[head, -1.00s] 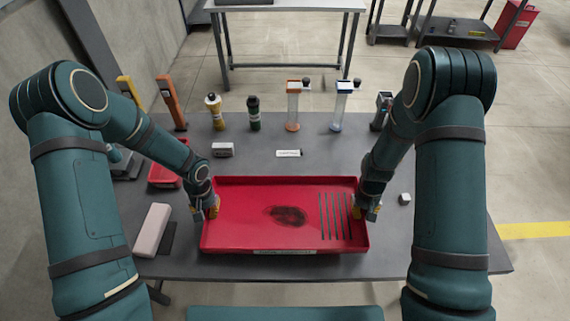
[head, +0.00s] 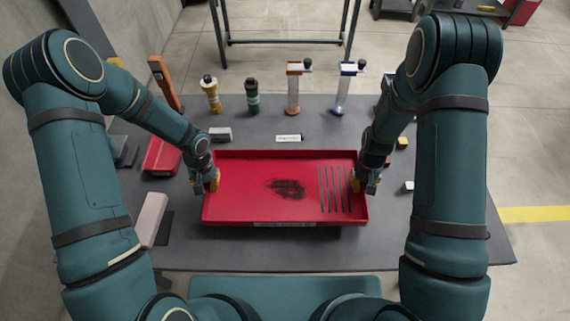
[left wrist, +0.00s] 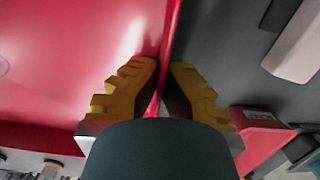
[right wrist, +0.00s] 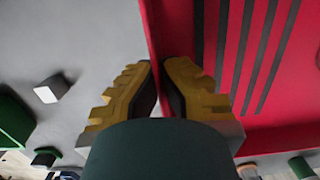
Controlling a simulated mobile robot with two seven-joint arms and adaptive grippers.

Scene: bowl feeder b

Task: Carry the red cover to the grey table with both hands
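The red cover (head: 240,175), a shallow tray shape with a dark smudge and several dark slots at its right, is level over the dark grey table (head: 390,243). My left gripper (head: 212,183) is at its left side; in the left wrist view its yellow-backed fingers (left wrist: 163,72) stand either side of the thin red wall, shut on it. My right gripper (head: 357,184) is at its right side, its fingers (right wrist: 160,72) likewise shut on the wall. A shadow shows below the front edge; the height above the table is hard to tell.
A yellow bottle (head: 211,95), a dark green bottle (head: 252,97) and two clear tubes stand behind the cover. A red bin (head: 160,157) and a pinkish block (head: 150,219) lie left, a white block (head: 408,186) right. Another table's legs (head: 219,35) show across open floor.

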